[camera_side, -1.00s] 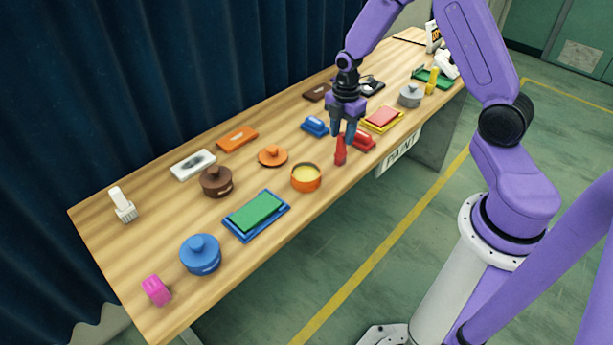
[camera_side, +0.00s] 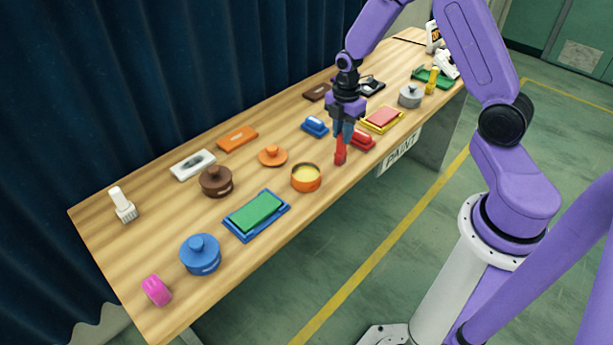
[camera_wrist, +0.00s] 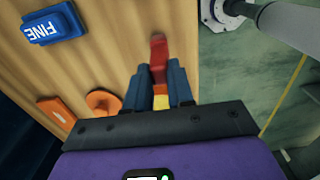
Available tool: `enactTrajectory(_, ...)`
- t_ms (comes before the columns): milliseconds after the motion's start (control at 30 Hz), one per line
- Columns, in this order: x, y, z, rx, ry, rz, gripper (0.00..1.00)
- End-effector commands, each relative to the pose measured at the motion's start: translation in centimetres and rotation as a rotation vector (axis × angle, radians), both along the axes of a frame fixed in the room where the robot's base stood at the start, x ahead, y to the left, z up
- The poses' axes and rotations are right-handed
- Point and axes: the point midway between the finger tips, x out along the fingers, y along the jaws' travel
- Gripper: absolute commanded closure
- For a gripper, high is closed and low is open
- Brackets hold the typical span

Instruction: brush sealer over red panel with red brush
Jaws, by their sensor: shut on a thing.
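The red brush (camera_side: 340,157) stands upright near the front edge of the wooden table, its lower part showing below my fingers. My gripper (camera_side: 343,136) points down and is shut on its upper part. In the wrist view the brush (camera_wrist: 158,53) extends out from between my blue fingers (camera_wrist: 164,80). The red panel (camera_side: 383,117) lies on a yellow tray (camera_side: 368,123), to the right of and behind my gripper. An open orange pot (camera_side: 306,182) with yellowish contents, possibly the sealer, stands left of the brush. Whether the brush touches the table is unclear.
A red block (camera_side: 363,140) is close on the right of my gripper, and a blue block (camera_side: 315,126) is to its left. An orange lid (camera_side: 272,155) lies behind the pot. A green panel (camera_side: 254,212) and a blue pot (camera_side: 201,257) are farther left.

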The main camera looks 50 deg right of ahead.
Motion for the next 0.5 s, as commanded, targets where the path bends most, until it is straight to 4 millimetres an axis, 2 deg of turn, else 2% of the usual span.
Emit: enactTrajectory(500,0.0,0.0,1.4,0.0,0.0,0.001,1.0)
